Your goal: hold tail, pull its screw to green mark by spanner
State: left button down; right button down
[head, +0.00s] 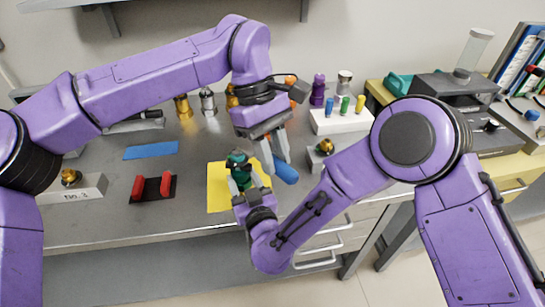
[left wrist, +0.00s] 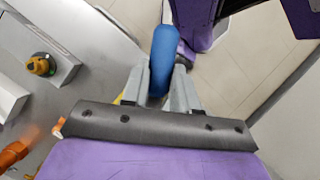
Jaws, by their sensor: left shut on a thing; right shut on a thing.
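A dark green and black part, likely the tail (head: 240,172), stands over the yellow mat (head: 217,188) in the middle of the table. My right gripper (head: 246,186) is shut on it from the front. My left gripper (head: 277,164) is shut on a blue handle (head: 286,172), likely the spanner's, just right of the tail. In the left wrist view the blue handle (left wrist: 162,60) sits between the fingers of my left gripper (left wrist: 161,80). The spanner's working end, the screw and the green mark cannot be made out.
A grey block with a gold part (head: 325,147) stands close to the right of the blue handle. A white rack with coloured pegs (head: 342,121) is behind it. A red holder (head: 153,188) and blue mat (head: 151,150) lie left. The table's front edge is close.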

jog(key=shift+c, duration=1.9)
grip_release()
